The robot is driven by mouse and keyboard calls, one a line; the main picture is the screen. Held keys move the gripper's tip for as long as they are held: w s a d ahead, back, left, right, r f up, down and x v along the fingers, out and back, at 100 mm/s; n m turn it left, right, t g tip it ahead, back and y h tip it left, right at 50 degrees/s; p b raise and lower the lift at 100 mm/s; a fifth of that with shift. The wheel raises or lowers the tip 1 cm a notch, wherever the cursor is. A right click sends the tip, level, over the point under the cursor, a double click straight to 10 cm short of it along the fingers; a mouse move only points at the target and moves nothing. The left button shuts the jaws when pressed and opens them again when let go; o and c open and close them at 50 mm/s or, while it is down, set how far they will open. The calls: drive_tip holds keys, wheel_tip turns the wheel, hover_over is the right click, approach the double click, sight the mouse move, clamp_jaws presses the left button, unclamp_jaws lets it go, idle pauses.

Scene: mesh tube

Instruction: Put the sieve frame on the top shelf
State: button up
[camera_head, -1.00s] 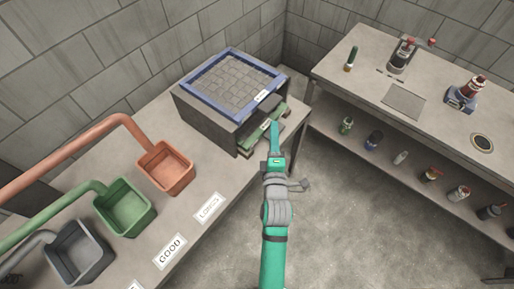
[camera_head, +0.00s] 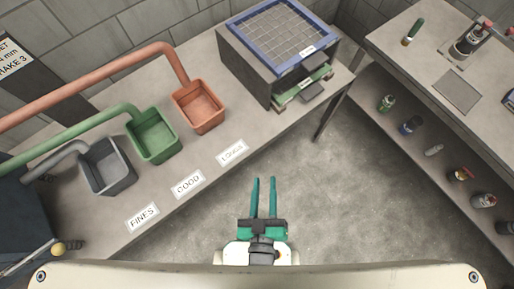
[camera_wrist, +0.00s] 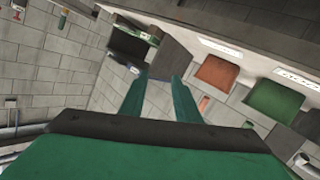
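A square sieve frame with a blue rim and wire mesh (camera_head: 262,22) lies flat on top of a dark grey box-shaped rack (camera_head: 246,62) at the upper middle of the head view. A second, green-edged frame (camera_head: 318,77) shows in the open front of the rack, below the blue one, with dark tabs sticking out. My gripper (camera_head: 264,182) is open and empty, its two teal fingers apart. It is over the floor in front of the bench, well away from the rack. In the wrist view the fingers (camera_wrist: 158,80) are also apart with nothing between them.
Orange (camera_head: 200,108), green (camera_head: 153,138) and grey (camera_head: 109,168) bins stand on the left bench beneath pipes, with labels in front. A second bench (camera_head: 405,62) at right holds tools, with several small items on its lower shelf. Floor between the benches is clear.

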drive_tip(key=s+a+r+m, duration=0.2)
drive_tip(key=s+m, duration=0.1)
drive_tip(key=s, duration=0.3)
drive_tip(key=shift+y, duration=0.4)
drive_tip(key=shift+w+a+f, duration=0.1)
drive_tip(key=shift+w, duration=0.05)
